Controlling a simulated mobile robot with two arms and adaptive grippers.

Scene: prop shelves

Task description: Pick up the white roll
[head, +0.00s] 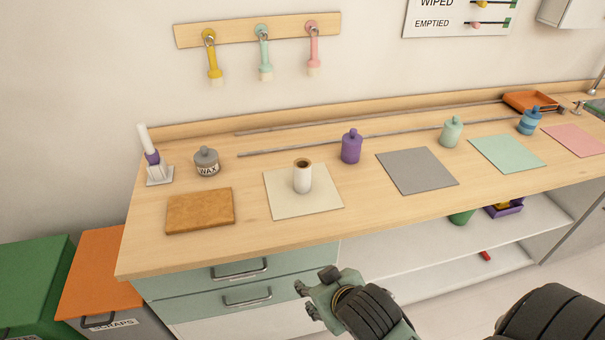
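The white roll (302,178) stands upright on a cream mat (325,207) on the wooden counter, with a brown core showing at its top. My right gripper (311,290) is in front of the counter's drawers, below and nearer than the roll and clear of it. Its fingers look spread apart, with nothing between them. My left gripper is not in view.
Metal rails (370,137) run behind.

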